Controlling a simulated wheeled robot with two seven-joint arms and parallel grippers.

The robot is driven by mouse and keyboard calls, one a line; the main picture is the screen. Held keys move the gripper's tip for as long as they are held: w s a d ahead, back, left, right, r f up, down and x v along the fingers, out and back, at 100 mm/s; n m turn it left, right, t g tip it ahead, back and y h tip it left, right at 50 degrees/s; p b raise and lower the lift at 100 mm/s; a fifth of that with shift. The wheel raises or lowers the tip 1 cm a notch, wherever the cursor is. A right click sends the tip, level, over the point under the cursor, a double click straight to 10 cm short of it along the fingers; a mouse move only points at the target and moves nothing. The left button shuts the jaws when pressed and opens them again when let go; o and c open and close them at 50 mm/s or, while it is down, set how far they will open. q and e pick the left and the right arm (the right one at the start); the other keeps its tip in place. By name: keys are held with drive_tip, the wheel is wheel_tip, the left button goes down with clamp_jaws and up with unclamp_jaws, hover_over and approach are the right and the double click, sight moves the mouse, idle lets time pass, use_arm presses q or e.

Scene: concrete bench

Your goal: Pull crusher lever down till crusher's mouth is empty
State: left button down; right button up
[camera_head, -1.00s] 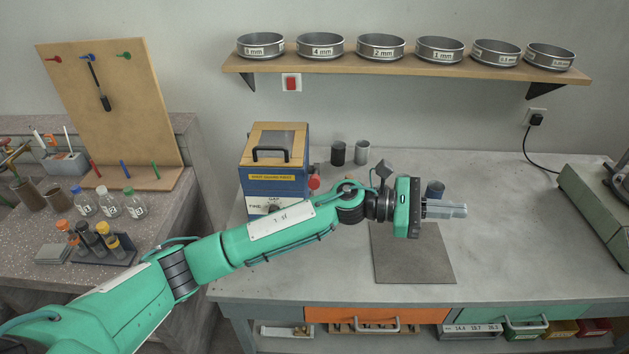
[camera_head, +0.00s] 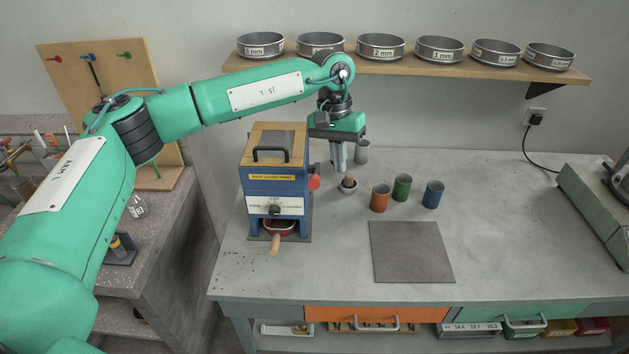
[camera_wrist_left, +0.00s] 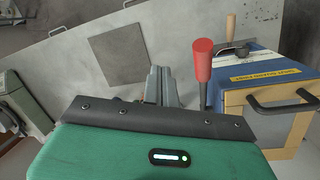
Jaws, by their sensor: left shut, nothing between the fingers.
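The crusher (camera_head: 276,190) is a blue box with a wooden top and black handle, at the back left of the bench. Its lever ends in a red knob (camera_head: 314,183) on the right side; in the wrist view the red knob (camera_wrist_left: 203,62) stands on a dark rod. My left gripper (camera_head: 339,168) points down just right of the crusher, shut and empty. In the wrist view its fingers (camera_wrist_left: 158,82) are left of the lever, apart from it. I cannot see into the crusher's mouth. My right gripper is not in view.
A mortar with pestle (camera_head: 348,186) stands below the gripper. Orange (camera_head: 380,200), green (camera_head: 402,188) and blue (camera_head: 434,195) cups stand to the right. A red pan (camera_head: 278,227) sits at the crusher's base. The grey mat (camera_head: 411,252) is bare. Sieves line the shelf (camera_head: 415,68) above.

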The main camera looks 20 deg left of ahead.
sight(316, 176)
use_arm(q)
drive_tip(key=w+a+r+y, duration=0.1)
drive_tip(key=a+r+y, duration=0.1)
drive_tip(key=a, duration=0.3)
drive_tip(key=shift+r+m, duration=0.4)
drive_tip(key=shift+r, duration=0.1)
drive_tip(key=shift+f, duration=0.15)
drive_tip(key=f+b, duration=0.1)
drive_tip(key=f, duration=0.2)
drive_tip(key=f+b, duration=0.1)
drive_tip(key=f, duration=0.1)
drive_tip(key=shift+s+a+f+b, duration=0.1)
drive_tip(key=shift+s+b, duration=0.15)
drive_tip(key=shift+b, duration=0.05)
drive_tip(key=shift+s+f, duration=0.1)
drive_tip(key=shift+f, duration=0.65)
drive_tip(key=shift+f, duration=0.1)
